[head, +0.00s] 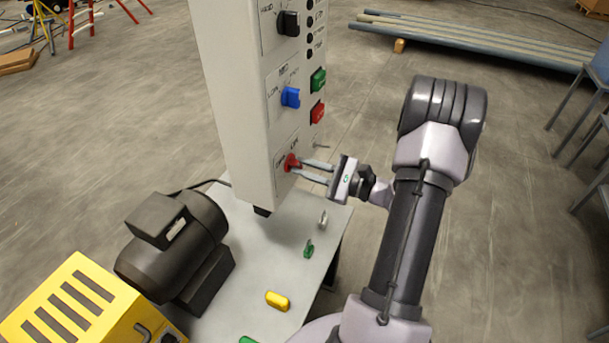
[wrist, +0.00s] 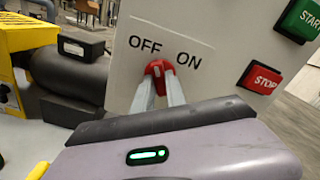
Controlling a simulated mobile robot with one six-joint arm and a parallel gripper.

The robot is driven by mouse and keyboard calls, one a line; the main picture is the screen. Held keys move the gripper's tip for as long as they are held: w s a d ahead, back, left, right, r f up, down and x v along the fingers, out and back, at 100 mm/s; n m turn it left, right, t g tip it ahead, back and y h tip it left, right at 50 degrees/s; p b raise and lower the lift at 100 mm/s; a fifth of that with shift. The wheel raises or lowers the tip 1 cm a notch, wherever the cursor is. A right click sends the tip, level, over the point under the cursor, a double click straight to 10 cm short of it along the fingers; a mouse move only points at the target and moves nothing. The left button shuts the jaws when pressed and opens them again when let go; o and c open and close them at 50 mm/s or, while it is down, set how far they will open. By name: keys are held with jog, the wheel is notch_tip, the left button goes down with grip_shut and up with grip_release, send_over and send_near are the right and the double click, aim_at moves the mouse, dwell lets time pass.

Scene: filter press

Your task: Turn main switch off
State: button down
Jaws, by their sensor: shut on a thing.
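The main switch is a red knob (head: 291,162) low on the front of the white control cabinet (head: 232,110). In the wrist view the red knob (wrist: 157,68) sits below a label plate with OFF on the left and ON on the right. I cannot tell clearly which word it points to. My gripper (head: 299,168) reaches in from the right, its two grey fingers shut on the red knob. The wrist view shows the fingertips (wrist: 159,82) against the knob's lower part, hiding some of it.
A blue knob (head: 290,97) and a black knob (head: 288,23) sit higher on the cabinet. Green START (wrist: 301,19) and red STOP (wrist: 260,78) buttons are to the right. A black motor (head: 172,245) and small coloured parts lie on the grey table (head: 250,300).

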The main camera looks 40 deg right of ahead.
jog(key=shift+f+n+b, duration=0.15)
jog(key=shift+n+b, duration=0.95)
jog(key=shift+b, duration=0.05)
jog(key=c, duration=1.4)
grip_release()
jog(key=shift+o, duration=0.2)
jog(key=p+v, duration=0.3)
jog(key=v, duration=1.4)
jog(key=shift+s+p, duration=0.25)
jog(key=shift+p, duration=0.1)
jog(key=shift+d, duration=0.15)
